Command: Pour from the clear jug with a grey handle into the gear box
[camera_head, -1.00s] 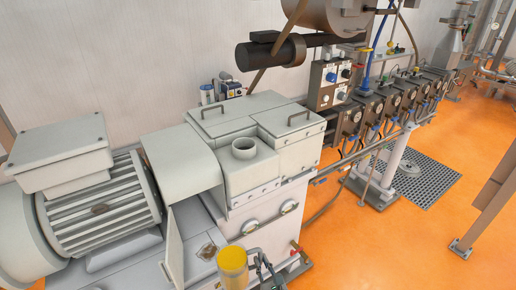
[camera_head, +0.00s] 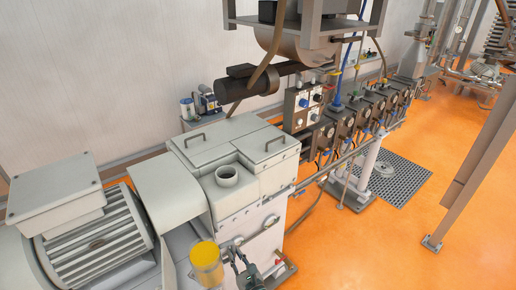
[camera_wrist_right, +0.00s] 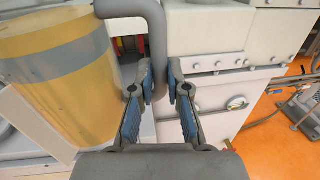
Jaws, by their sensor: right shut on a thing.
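The clear jug (camera_head: 206,264) holds a yellow-orange content and shows at the bottom of the head view. It also fills the left of the right wrist view (camera_wrist_right: 72,75), where its grey handle (camera_wrist_right: 157,45) runs down between my fingers. My right gripper (camera_wrist_right: 161,88) is shut on that handle; in the head view it (camera_head: 237,250) sits just right of the jug. The jug looks about upright. The gear box (camera_head: 240,150) is the pale grey housing beyond the jug, with a round open filler neck (camera_head: 227,176) on top. The jug is in front of and below the neck, apart from it. My left gripper is not in view.
A large finned motor (camera_head: 95,235) stands left of the gear box. A black cylinder (camera_head: 250,85) and a grey hopper frame (camera_head: 300,25) stand behind it. A row of valve blocks (camera_head: 350,110) runs off to the right. Orange floor (camera_head: 350,240) is open at right.

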